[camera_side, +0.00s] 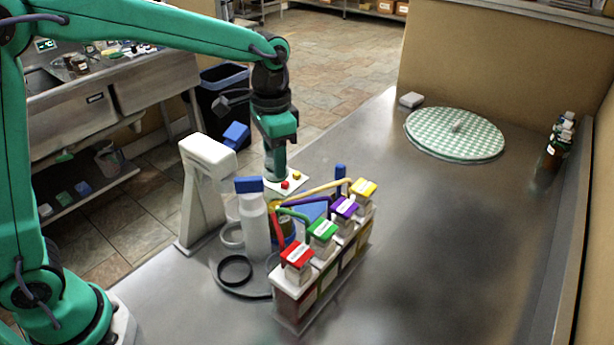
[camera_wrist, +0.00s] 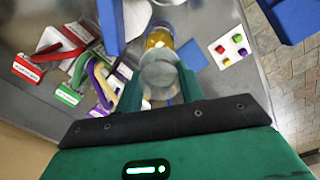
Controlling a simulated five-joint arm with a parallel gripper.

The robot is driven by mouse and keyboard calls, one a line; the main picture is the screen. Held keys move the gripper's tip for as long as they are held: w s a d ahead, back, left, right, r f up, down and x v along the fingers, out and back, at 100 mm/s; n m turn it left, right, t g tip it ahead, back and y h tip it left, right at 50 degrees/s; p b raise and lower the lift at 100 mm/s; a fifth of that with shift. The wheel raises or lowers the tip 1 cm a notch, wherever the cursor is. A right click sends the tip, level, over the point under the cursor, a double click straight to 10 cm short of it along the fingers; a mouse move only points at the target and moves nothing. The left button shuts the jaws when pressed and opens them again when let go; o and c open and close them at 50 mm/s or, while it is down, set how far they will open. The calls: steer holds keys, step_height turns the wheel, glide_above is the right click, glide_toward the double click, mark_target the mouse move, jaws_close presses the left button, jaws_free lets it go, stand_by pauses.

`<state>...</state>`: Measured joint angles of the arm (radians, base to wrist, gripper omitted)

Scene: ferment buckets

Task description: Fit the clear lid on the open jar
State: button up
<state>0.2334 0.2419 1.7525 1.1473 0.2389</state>
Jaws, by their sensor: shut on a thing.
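My gripper (camera_side: 275,170) points down over the cluster of containers. In the wrist view its two green fingers (camera_wrist: 161,88) are shut on a round, pale, see-through lid (camera_wrist: 160,73). A jar with yellow contents (camera_wrist: 159,39) shows just beyond the lid in the wrist view, and the lid overlaps part of it there. I cannot tell whether lid and jar touch. In the side view the jar (camera_side: 289,229) is mostly hidden behind coloured tubes and a bottle, and I cannot make out the lid.
A rack (camera_side: 322,285) of containers with red, green, purple and yellow tops stands in front. A blue-capped white bottle (camera_side: 256,225) and a white stand (camera_side: 205,190) are close by on the left. A checked round cloth (camera_side: 455,135) lies farther back.

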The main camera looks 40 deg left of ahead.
steer(key=shift+f, duration=0.15)
steer(key=shift+f, duration=2.45)
steer(key=shift+f, duration=0.75)
stand_by(2.1)
steer(key=o, duration=1.5)
steer(key=shift+r, duration=0.15)
steer(key=shift+r, duration=3.85)
